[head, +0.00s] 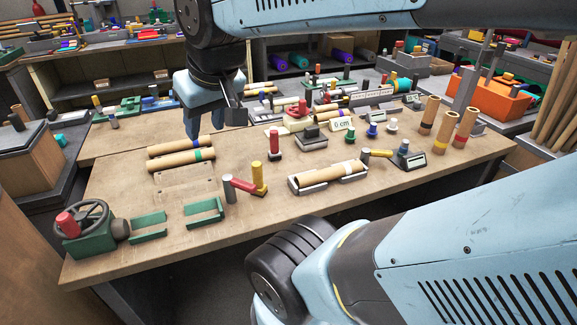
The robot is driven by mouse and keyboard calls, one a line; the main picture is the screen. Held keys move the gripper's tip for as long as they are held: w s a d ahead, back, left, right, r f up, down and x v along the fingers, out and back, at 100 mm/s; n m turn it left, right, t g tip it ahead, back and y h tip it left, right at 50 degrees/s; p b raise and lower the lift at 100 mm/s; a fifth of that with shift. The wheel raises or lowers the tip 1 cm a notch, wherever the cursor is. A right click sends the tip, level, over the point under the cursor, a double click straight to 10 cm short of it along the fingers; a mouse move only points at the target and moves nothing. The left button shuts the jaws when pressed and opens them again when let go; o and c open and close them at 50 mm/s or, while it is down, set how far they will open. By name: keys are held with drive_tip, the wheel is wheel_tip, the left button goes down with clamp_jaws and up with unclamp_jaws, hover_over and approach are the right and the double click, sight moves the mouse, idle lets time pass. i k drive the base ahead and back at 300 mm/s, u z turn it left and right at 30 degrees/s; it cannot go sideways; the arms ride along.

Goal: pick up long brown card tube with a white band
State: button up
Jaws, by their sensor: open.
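A long brown card tube (322,176) lies in a grey cradle (318,187) near the front middle of the workbench. A paler patch shows toward its right end, but I cannot tell for sure whether it is a white band. My gripper (212,125) is open, pointing down over the left back part of the bench, with nothing seen between its fingers. It is behind and to the left of the cradle. Two other brown tubes lie just below it in the picture, one with a blue-purple band (172,148) and one with a green band (178,161).
Three tubes stand upright at the right, one with a red band (466,125). A red post (274,143), a yellow post (258,177), green brackets (203,212) and a handwheel unit (88,230) stand on the bench. Many small items crowd the back.

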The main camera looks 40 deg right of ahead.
sight(316, 178)
drive_tip(key=u, duration=0.05)
drive_tip(key=i, duration=0.1)
drive_tip(key=u, duration=1.4)
drive_tip(key=k, duration=1.65)
drive_tip(key=z, duration=1.65)
drive_tip(key=i, duration=0.5)
drive_tip(key=u, duration=0.05)
